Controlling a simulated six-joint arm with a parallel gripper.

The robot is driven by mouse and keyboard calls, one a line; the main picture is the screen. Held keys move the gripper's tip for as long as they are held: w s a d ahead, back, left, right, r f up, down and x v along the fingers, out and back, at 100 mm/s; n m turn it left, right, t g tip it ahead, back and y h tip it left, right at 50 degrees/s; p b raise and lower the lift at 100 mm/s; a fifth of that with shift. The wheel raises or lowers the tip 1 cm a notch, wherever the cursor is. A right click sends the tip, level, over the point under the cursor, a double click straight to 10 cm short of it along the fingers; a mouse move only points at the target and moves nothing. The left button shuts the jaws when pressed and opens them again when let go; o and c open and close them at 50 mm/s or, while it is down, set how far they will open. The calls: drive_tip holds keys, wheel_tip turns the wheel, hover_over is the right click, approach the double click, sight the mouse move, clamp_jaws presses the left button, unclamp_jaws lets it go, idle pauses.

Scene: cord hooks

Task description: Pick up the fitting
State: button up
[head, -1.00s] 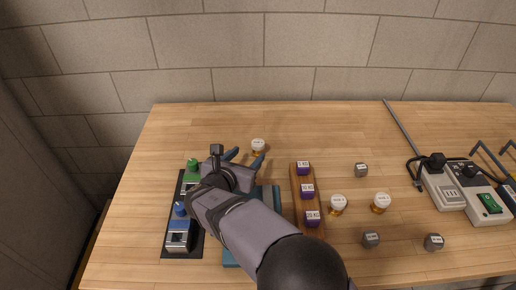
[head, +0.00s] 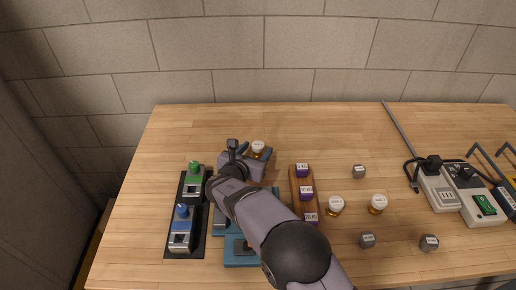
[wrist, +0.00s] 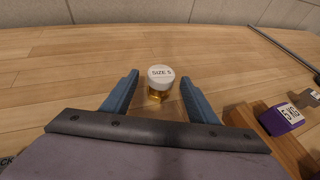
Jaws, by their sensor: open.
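A fitting (head: 258,147) with a brass body and a white top stands upright on the wooden table, near the middle. In the wrist view the same fitting (wrist: 160,84) shows the label "SIZE 5" on its top. My gripper (wrist: 160,77) is open, with one blue finger on each side of the fitting in that picture. Gaps show between the fitting and both fingers. In the head view my gripper (head: 254,151) is right at the fitting, and my arm hides part of the table below. I cannot tell the exact height of the fingertips.
Two similar white-topped fittings (head: 336,205) (head: 377,203) stand to the right. A wooden rack (head: 293,184) with purple weights is close on the right. Several grey blocks (head: 359,171) lie farther right, near power strips (head: 440,195). A dark tray (head: 185,252) is at left.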

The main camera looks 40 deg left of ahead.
sight(256, 149)
drive_tip(key=shift+c, duration=0.6)
drive_tip(key=c, duration=1.1)
drive_tip(key=shift+r, duration=0.15)
wheel_tip(256, 149, up, 10)
drive_tip(key=shift+f+b, duration=0.1)
drive_tip(key=shift+b, duration=0.4)
